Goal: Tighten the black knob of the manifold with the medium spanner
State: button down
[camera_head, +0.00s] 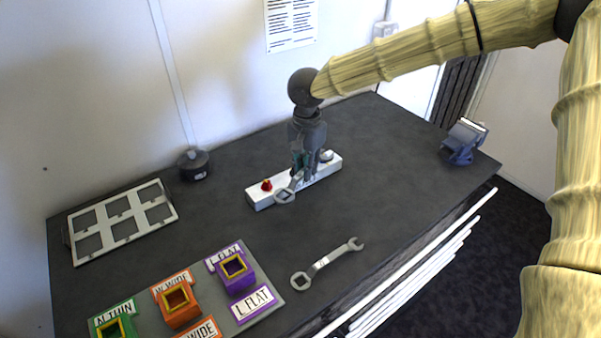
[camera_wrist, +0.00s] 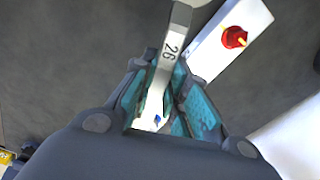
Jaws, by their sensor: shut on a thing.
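The white manifold block (camera_head: 260,199) lies on the dark table, with a red knob (camera_head: 266,185) near its left end. The red knob also shows in the wrist view (camera_wrist: 234,38). My gripper (camera_head: 303,176) points down over the middle of the block. It is shut on a grey spanner marked 26 (camera_wrist: 168,58), held between its teal pads. The spanner's ring end (camera_head: 285,195) sticks out toward the front left, beside the block. I cannot make out the black knob; my gripper covers the block's middle. Whether the spanner touches a knob cannot be told.
Another spanner (camera_head: 327,263) lies loose near the front edge. Labelled coloured holders (camera_head: 237,272) stand at front left, and a grey frame (camera_head: 121,217) lies behind them. A black round object (camera_head: 194,164) stands at the back. A blue vise (camera_head: 463,142) is at right.

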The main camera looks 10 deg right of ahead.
aim_at(299, 177)
jog(key=m, duration=0.2)
jog(key=m+p, duration=0.1)
jog(key=m, duration=0.1)
jog(key=s+a+m, duration=0.1)
jog(key=m, duration=0.1)
jog(key=shift+a+m, duration=0.1)
jog(key=shift+m, duration=0.3)
jog(key=m, duration=0.2)
jog(key=m+p, duration=0.1)
jog(key=m, duration=0.1)
jog(key=m+p, duration=0.1)
jog(key=m, duration=0.1)
jog(key=shift+s+a+m, duration=0.25)
jog(key=shift+a+m, duration=0.05)
jog(key=shift+a, duration=0.05)
jog(key=m, duration=0.2)
jog(key=m+p, duration=0.1)
jog(key=m, duration=0.3)
jog(key=shift+s+a+m, duration=0.25)
jog(key=shift+s+m, duration=0.1)
jog(key=shift+m, duration=0.05)
jog(key=m+p, duration=0.1)
jog(key=m, duration=0.2)
jog(key=shift+s+r, duration=0.1)
jog(key=shift+s, duration=0.1)
jog(key=m, duration=0.4)
jog(key=shift+s+p, duration=0.15)
jog(key=shift+p, duration=0.25)
jog(key=shift+m, duration=0.4)
jog(key=shift+f, duration=0.2)
